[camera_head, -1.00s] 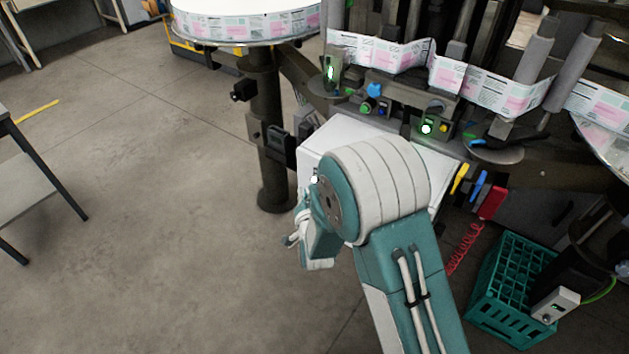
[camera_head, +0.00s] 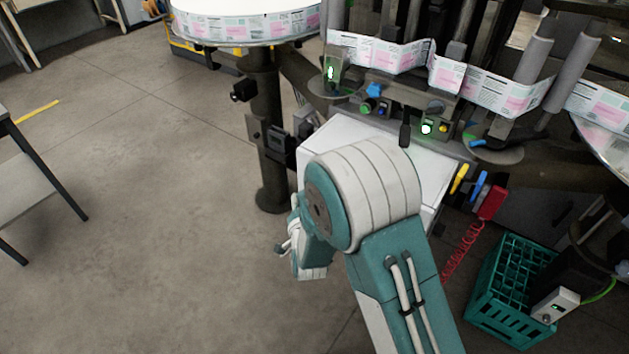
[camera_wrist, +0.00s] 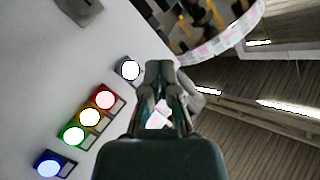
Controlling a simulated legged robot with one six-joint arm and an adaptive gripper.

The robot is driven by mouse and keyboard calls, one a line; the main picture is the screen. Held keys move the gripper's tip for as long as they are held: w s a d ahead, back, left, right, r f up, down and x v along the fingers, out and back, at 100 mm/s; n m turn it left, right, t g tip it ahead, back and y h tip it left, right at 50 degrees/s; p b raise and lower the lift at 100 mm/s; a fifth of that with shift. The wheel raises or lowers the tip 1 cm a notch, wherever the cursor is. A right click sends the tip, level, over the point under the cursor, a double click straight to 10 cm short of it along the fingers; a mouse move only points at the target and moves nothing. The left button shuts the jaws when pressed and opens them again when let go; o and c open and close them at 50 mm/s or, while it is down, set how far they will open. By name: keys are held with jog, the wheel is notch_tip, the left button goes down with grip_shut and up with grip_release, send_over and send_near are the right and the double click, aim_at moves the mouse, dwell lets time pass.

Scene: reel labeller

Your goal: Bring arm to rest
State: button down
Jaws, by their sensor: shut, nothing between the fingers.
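My arm (camera_head: 365,200) is folded in the head view, with its white and teal elbow in front of the labeller's white cabinet (camera_head: 335,133). Only a small part of my wrist end shows left of the elbow, and the fingers cannot be made out there. In the wrist view my gripper (camera_wrist: 160,70) is shut and empty. Its dark fingertips stand close together in front of a pale panel and touch nothing that I can see.
The wrist view shows red (camera_wrist: 105,99), yellow, green and blue lamps on the panel. The labeller holds label strips (camera_head: 380,52) and a control box (camera_head: 428,115). A green crate (camera_head: 510,285) stands at lower right. A grey table (camera_head: 25,185) is at left. The floor between is clear.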

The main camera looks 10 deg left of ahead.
jog(key=s+d+r+n+g+h, duration=0.1)
jog(key=s+d+r+g+h, duration=0.2)
jog(key=d+r, duration=1.3)
jog(key=s+d+r+n+g+h, duration=0.1)
jog(key=s+d+r+g, duration=0.2)
jog(key=s+d, duration=0.5)
jog(key=s+d+r+g+h, duration=0.2)
jog(key=s+d, duration=0.6)
jog(key=s, duration=0.6)
jog(key=shift+s+d+r+n+g, duration=0.25)
jog(key=shift+r+n+g, duration=0.15)
jog(key=shift+r+g, duration=0.25)
jog(key=shift+w+f, duration=0.1)
